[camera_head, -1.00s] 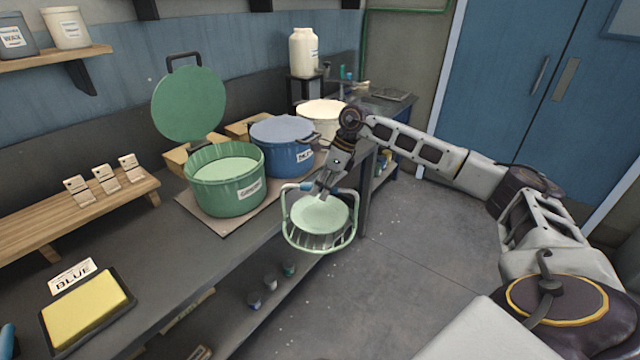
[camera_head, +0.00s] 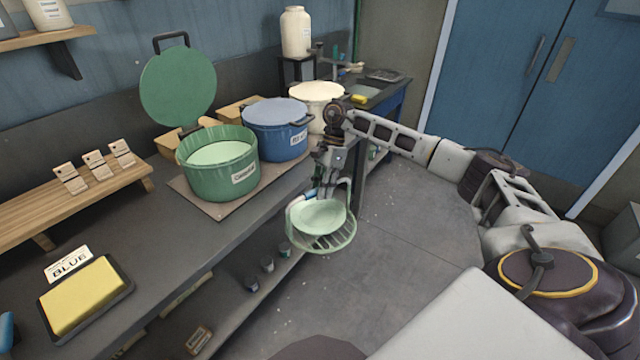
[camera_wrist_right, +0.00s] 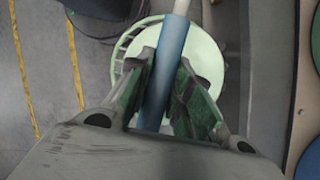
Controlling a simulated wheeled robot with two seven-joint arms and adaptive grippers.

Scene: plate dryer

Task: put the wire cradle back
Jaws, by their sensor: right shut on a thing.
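The wire cradle (camera_head: 348,238) is a pale green wire basket with a pale green plate (camera_head: 319,216) lying in it. My right gripper (camera_head: 328,190) is shut on the cradle's handle above the plate. In the right wrist view the gripper (camera_wrist_right: 160,95) closes on the blue sleeve (camera_wrist_right: 168,62) of the handle, and the plate (camera_wrist_right: 206,62) shows below. The cradle hangs in the air off the bench's front edge. The green pot (camera_head: 222,178) stands open on the bench to the left, with pale green liquid (camera_head: 220,152) inside. My left gripper does not show.
A green lid (camera_head: 178,88) stands upright behind the green pot. A lidded blue pot (camera_head: 276,138) and a cream pot (camera_head: 316,97) stand to its right. A yellow sponge (camera_head: 85,297) in a tray and a wooden rack (camera_head: 62,205) lie left. The floor (camera_head: 410,230) right is clear.

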